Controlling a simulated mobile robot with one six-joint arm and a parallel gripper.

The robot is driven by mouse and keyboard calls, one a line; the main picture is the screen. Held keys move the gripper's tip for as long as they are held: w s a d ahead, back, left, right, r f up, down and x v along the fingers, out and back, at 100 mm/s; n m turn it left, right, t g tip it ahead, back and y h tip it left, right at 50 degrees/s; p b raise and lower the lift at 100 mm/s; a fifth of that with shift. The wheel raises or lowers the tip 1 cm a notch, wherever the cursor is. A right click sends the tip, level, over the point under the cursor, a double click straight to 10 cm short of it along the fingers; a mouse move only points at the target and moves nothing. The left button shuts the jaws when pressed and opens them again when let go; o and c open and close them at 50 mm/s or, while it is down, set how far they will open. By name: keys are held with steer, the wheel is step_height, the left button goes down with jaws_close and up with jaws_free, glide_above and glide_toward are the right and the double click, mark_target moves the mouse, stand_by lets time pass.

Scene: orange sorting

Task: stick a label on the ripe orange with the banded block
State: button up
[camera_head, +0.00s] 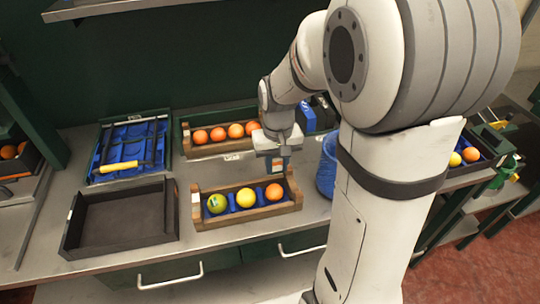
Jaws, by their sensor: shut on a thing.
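My gripper (278,152) is shut on the banded block (278,166), which points down. Only a small blue and reddish part of the block shows below the jaws. It is above the right end of a wooden crate (246,219) at the front of the bench. The ripe orange (274,192) sits in that crate's right place, just below the block. A small gap seems to show between them. A yellow fruit (246,197) is in the middle place and a greenish-yellow one (216,203) in the left place.
A second crate (186,140) with several oranges stands behind. An empty dark tray (118,240) lies at left, and a blue-lined tray (98,170) with a yellow-handled tool is behind it. A blue container (326,170) stands close right of the crate, partly hidden by my arm.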

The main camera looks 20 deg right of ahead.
mark_target(275, 189)
steer(key=shift+s+a+f+b, duration=0.1)
steer(key=shift+f+b, duration=1)
steer(key=shift+f, duration=0.4)
steer(key=shift+a+f+b, duration=0.1)
steer(key=shift+f+b, duration=0.95)
steer(key=shift+f, duration=0.4)
steer(key=shift+f+b, duration=0.45)
steer(key=shift+f, duration=0.1)
steer(key=shift+r+p, duration=2.7)
steer(key=shift+r, duration=0.9)
steer(key=shift+f, duration=0.1)
